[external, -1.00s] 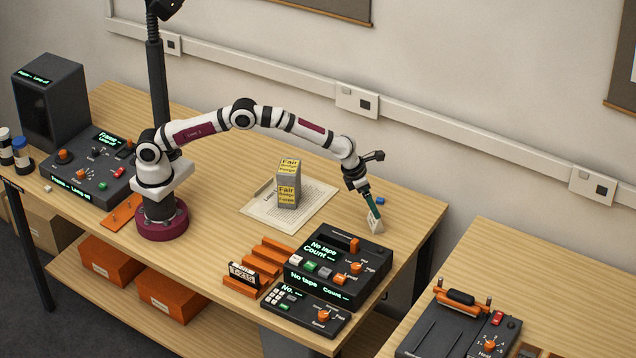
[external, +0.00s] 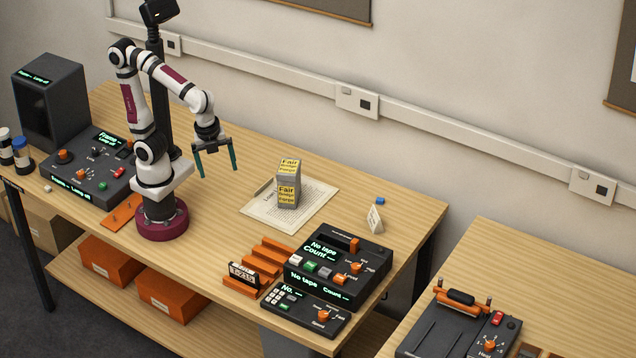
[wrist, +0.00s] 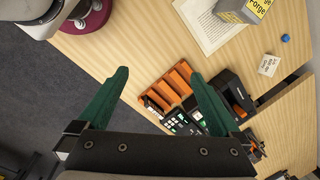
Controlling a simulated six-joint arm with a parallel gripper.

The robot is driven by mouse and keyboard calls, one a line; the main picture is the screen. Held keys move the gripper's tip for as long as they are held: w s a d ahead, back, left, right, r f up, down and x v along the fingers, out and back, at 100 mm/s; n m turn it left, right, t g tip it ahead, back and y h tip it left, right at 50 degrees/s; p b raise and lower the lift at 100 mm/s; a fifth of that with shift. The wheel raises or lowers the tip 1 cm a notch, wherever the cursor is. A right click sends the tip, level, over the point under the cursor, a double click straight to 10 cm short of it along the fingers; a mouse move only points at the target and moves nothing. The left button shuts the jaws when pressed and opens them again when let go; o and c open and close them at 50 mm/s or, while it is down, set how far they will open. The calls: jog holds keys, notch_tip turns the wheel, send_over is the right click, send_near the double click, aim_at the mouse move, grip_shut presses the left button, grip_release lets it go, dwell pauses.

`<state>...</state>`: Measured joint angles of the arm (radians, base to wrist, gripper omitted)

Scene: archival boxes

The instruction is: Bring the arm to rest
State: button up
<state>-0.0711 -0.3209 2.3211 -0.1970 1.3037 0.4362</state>
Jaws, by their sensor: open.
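My gripper (external: 216,174) is open and empty, raised above the table to the right of my base, with its teal fingers pointing down. In the wrist view my gripper (wrist: 162,88) shows its two fingers spread wide with nothing between them. My arm is folded back, with its elbow high above the base. A small white tent card (external: 375,219) stands on the table near the right end, well apart from my gripper. It also shows in the wrist view (wrist: 268,65).
A grey box with yellow labels (external: 289,184) stands on a printed sheet (external: 257,214). An orange rack (external: 266,258) and the "No tape" device (external: 340,272) are at the front right. A dark console (external: 88,172) is left of my base. Bare table lies beneath my gripper.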

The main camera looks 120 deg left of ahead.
jog(key=s+d+f+n, duration=0.1)
jog(key=s+f+n, duration=0.1)
jog(key=s, duration=0.6)
jog(key=shift+d+f+n+g, duration=0.2)
jog(key=shift+f+n+g, duration=0.1)
jog(key=shift+n, duration=0.5)
